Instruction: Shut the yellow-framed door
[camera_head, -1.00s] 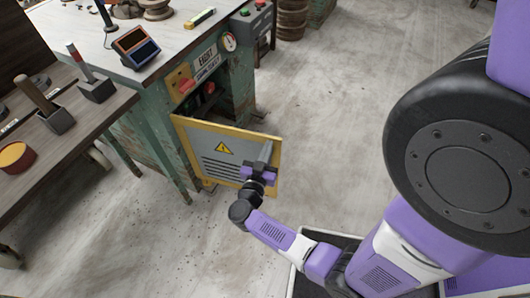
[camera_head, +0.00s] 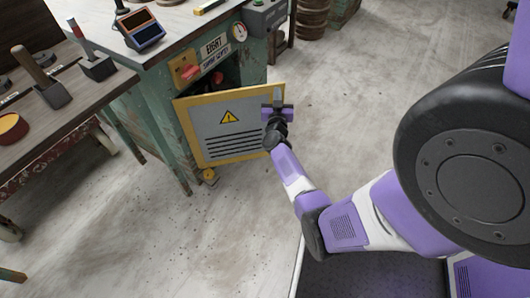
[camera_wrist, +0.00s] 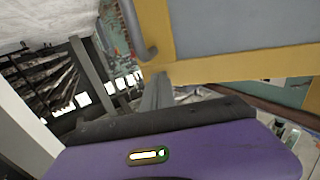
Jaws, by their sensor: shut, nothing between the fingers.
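The yellow-framed door (camera_head: 232,125) is a grey panel with a warning triangle and dark louvre slots. It hangs on the front of the green machine cabinet (camera_head: 157,133) and stands open, swung out from it. My gripper (camera_head: 278,97) is shut and empty at the door's right edge, near its upper corner. In the wrist view the yellow frame (camera_wrist: 238,66) and grey panel fill the upper right, and my gripper's fingers (camera_wrist: 157,93) are close to the frame's edge. Whether they touch it I cannot tell. The cabinet's inside is mostly hidden behind the door.
A wooden bench (camera_head: 98,95) with hammers and an orange-filled bowl (camera_head: 11,128) stands at the left. A red switch (camera_head: 188,72) and a gauge (camera_head: 239,32) sit above the door. The concrete floor (camera_head: 350,90) to the right is clear.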

